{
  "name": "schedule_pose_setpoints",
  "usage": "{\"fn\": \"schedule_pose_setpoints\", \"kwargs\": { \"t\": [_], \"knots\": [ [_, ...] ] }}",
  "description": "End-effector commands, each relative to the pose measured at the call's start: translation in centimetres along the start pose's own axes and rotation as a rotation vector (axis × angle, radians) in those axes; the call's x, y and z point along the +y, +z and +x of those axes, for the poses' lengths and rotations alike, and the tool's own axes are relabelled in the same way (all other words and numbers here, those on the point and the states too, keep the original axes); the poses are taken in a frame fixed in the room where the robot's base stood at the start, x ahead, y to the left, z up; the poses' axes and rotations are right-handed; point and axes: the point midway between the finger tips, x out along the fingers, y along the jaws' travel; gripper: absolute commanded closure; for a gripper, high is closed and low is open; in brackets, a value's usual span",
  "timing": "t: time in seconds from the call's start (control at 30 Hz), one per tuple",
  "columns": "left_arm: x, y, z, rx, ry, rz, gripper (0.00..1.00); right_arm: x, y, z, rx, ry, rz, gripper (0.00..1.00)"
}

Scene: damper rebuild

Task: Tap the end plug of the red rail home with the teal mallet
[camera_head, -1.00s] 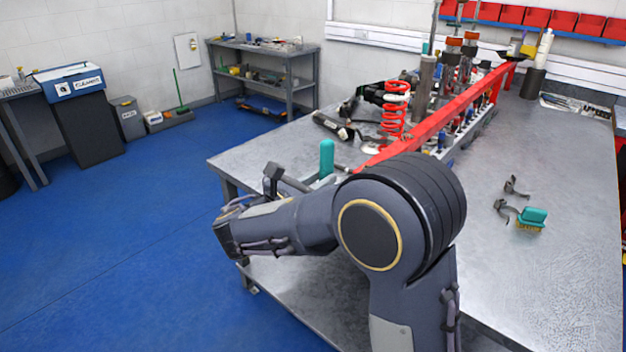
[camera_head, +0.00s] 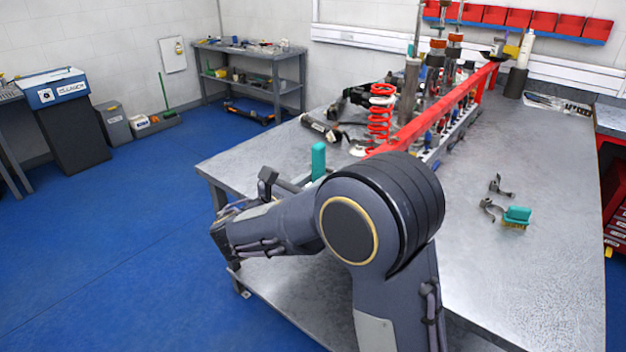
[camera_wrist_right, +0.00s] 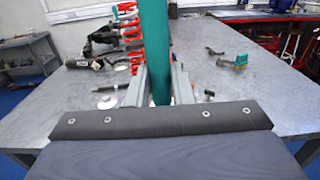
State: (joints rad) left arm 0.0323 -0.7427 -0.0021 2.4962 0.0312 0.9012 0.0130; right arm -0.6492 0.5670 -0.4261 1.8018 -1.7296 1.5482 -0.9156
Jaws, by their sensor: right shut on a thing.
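The red rail (camera_head: 425,118) runs lengthwise over the metal bench, from the far end toward my right arm. Its near end is hidden behind my arm, and I cannot make out the end plug. The teal mallet (camera_head: 318,160) shows as an upright teal piece above my forearm. In the right wrist view the mallet (camera_wrist_right: 155,45) rises between the fingers. My right gripper (camera_wrist_right: 158,88) is shut on it, near the bench's near end. The mallet covers the area straight ahead in that view. My left gripper is in neither view.
A red coil spring (camera_head: 380,115) and a black cylinder (camera_head: 318,127) stand or lie left of the rail. A teal brush (camera_head: 516,216) and dark clips (camera_head: 492,207) lie on the bench (camera_head: 560,180) at right, with clear surface around them. A shelf (camera_head: 250,75) stands behind.

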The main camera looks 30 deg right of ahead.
Motion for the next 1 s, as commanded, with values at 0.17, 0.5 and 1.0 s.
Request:
{"fn": "schedule_pose_setpoints", "kwargs": {
  "t": [0.17,0.5,1.0],
  "knots": [
    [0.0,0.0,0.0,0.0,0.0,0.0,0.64,0.0,0.1,0.0,-0.002,0.0,0.002,1.0],
    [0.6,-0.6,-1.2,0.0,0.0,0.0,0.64,-0.2,0.4,6.2,-0.002,-0.01,0.0,1.0],
    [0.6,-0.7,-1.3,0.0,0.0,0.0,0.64,0.1,0.2,3.4,-0.001,0.002,0.003,1.0]
  ]
}}
